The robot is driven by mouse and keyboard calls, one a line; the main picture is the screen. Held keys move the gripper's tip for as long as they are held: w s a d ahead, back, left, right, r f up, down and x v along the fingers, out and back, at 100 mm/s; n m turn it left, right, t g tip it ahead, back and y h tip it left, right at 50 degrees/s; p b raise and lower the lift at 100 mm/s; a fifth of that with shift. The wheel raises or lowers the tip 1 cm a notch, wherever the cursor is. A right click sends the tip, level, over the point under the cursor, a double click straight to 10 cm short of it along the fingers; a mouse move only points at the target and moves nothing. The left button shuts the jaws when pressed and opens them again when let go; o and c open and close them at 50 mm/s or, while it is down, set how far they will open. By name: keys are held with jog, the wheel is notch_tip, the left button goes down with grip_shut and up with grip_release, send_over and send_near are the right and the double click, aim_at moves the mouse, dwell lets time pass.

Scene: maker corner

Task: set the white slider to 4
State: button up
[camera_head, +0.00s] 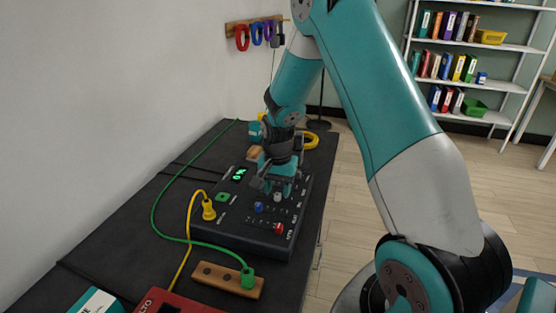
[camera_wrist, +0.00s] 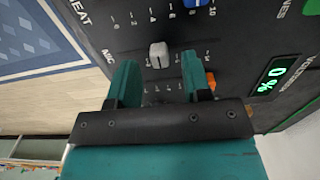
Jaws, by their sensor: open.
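The white slider's knob (camera_wrist: 158,54) stands on the black control panel (camera_wrist: 240,50), in the row labelled MIC. In the head view the white knob (camera_head: 277,196) shows just in front of my gripper (camera_head: 278,188). In the wrist view my gripper (camera_wrist: 159,70) is open, with one finger on each side of the knob and a gap to each. I cannot tell which scale mark the knob stands at. Part of the scale below it is hidden by the fingers.
A blue knob (camera_head: 258,207) and a red knob (camera_head: 278,228) stand close by. An orange part (camera_wrist: 211,80) shows beside my right finger. The display (camera_wrist: 269,85) reads 0 %. Yellow (camera_head: 189,222) and green (camera_head: 153,215) cables cross the dark bench (camera_head: 120,220).

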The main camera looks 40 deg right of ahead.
aim_at(277, 194)
notch_tip(277, 194, up, 16)
dwell(0.3)
jog(key=shift+a, duration=0.1)
dwell(0.3)
jog(key=s+a+r+n+y+p, duration=0.2)
jog(key=s+a+r+n, duration=0.3)
jog(key=s+a+n, duration=0.4)
jog(key=s+a+r+n+y+p, duration=0.2)
jog(key=s+a+r+n, duration=0.3)
jog(key=s+a+n, duration=0.4)
jog(key=s+a+p, duration=0.1)
jog(key=s+a, duration=0.4)
jog(key=a, duration=0.2)
jog(key=shift+s+n, duration=0.3)
jog(key=shift+s, duration=0.05)
jog(key=shift+d, duration=0.1)
dwell(0.9)
